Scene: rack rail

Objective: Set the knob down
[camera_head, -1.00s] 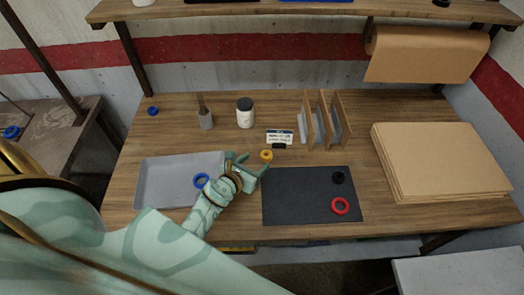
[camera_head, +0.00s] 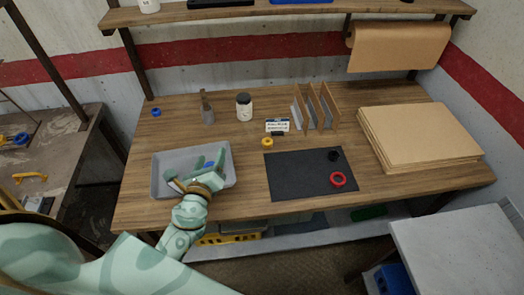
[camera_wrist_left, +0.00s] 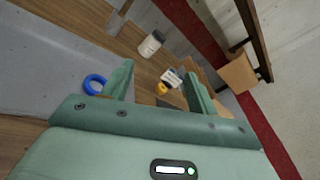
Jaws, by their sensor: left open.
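A small round yellow piece (camera_head: 267,142), which looks like the knob, sits on the wooden table (camera_head: 240,190) just beyond the dark mat's left corner. It also shows in the left wrist view (camera_wrist_left: 162,89), beyond the fingers. My left gripper (camera_head: 197,171) is over the grey tray (camera_head: 163,160), open with nothing between its fingers, to the left of the yellow piece and apart from it. A blue ring (camera_wrist_left: 94,85) lies in the tray; my gripper partly covers it in the head view. My right gripper is not in view.
The dark mat (camera_head: 300,180) holds a red ring (camera_head: 337,179) and a black piece (camera_head: 334,155). Behind are a white jar (camera_head: 244,108), a small label stand (camera_head: 277,126) and upright dividers (camera_head: 314,107). Cardboard sheets (camera_head: 418,135) lie at right. A blue piece (camera_head: 156,112) sits far left.

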